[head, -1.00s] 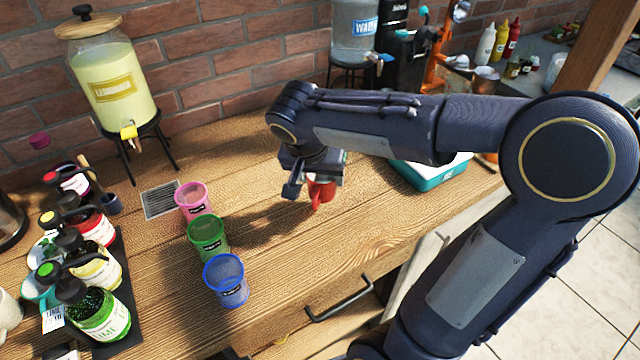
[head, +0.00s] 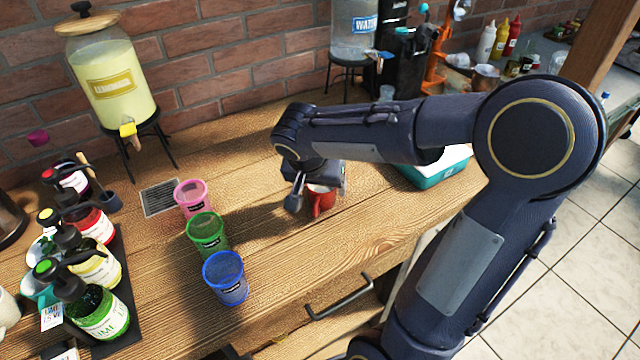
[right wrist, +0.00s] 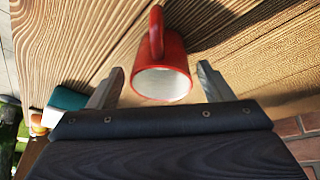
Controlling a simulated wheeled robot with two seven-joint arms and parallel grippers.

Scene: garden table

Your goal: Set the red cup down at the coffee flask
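The red cup (head: 320,203) appears to stand on the wooden table below my right gripper (head: 318,186), which partly covers it in the head view. In the right wrist view the cup (right wrist: 163,72) shows its pale inside and its handle. The fingers of the right gripper (right wrist: 160,82) are spread either side of it, with a gap on both sides. A tall black vessel (head: 402,65), seemingly the coffee flask, stands at the back beside the water dispenser, partly hidden by my right arm. My left gripper is not in view.
Pink (head: 192,198), green (head: 207,235) and blue (head: 226,279) cups stand left of the red cup. A lemonade dispenser (head: 112,85) stands at the back left. Syrup bottles (head: 98,305) line the left side. A teal-and-white box (head: 428,176) lies right of the gripper.

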